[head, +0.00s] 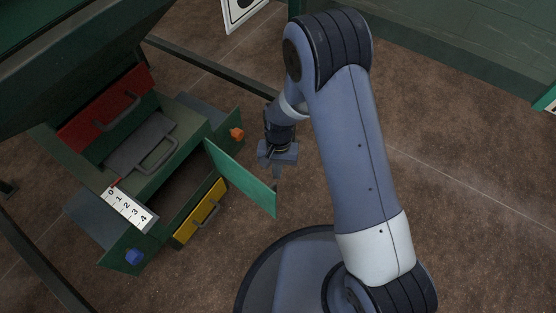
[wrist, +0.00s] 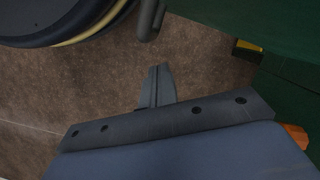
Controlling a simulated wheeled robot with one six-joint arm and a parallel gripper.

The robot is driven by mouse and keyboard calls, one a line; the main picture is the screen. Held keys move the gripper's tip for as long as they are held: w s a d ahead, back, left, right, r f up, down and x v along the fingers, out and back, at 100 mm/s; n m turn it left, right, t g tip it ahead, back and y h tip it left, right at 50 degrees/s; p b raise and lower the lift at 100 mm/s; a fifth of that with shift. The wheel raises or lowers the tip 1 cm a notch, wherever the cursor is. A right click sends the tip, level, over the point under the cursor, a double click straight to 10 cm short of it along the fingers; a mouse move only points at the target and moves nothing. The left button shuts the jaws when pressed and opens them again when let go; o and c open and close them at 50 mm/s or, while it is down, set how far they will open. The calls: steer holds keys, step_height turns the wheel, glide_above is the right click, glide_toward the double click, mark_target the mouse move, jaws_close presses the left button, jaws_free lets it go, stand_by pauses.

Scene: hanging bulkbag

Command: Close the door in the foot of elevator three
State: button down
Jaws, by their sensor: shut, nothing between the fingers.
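The teal-green door (head: 242,181) stands swung open from the green housing of the elevator foot (head: 185,167), with its free edge out to the right. The dark opening (head: 180,190) beside it is uncovered. My gripper (head: 277,180) points down just right of the door, near its outer half; I cannot tell whether it touches. In the wrist view my gripper's fingers (wrist: 157,85) are together with nothing between them. Green surfaces (wrist: 225,20) show at the right there; I cannot tell which one is the door. No elevator number is readable.
A yellow panel with a handle (head: 200,212) sits below the opening. An orange knob (head: 237,134), a blue knob (head: 134,257), a 0-4 scale plate (head: 127,208) and a red panel (head: 105,105) are on the housing. Bare brown floor (head: 470,190) lies right.

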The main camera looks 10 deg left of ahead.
steer(key=shift+s+d, duration=0.1)
steer(key=shift+s, duration=0.9)
